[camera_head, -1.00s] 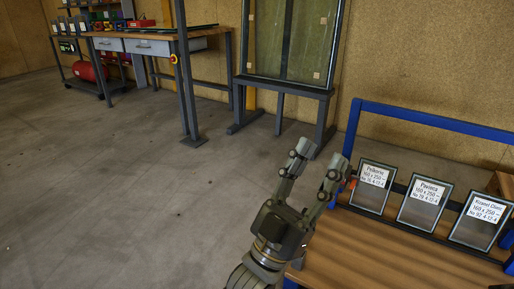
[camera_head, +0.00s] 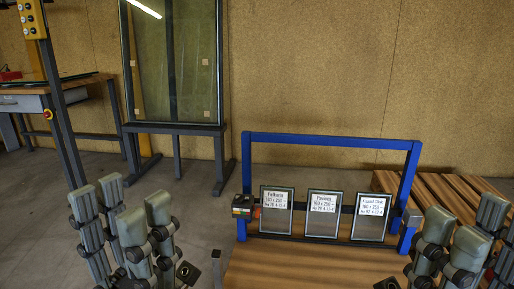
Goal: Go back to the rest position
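My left gripper (camera_head: 122,206) stands at the lower left of the head view with its grey fingers pointing up and spread apart. It is open, with nothing seen between the fingers. My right gripper (camera_head: 464,218) shows at the lower right, also with fingers up and apart and no object between them. Its outer part is cut off by the picture's right edge. Both are in front of the wooden table (camera_head: 290,268), one to each side of it.
A blue frame (camera_head: 330,141) on the table carries three labelled panels (camera_head: 322,225). A small box with coloured sides (camera_head: 242,206) is at its left post. A tall glass frame (camera_head: 175,127) stands behind. A workbench (camera_head: 22,101) and a post with a yellow button box (camera_head: 32,18) are at the left.

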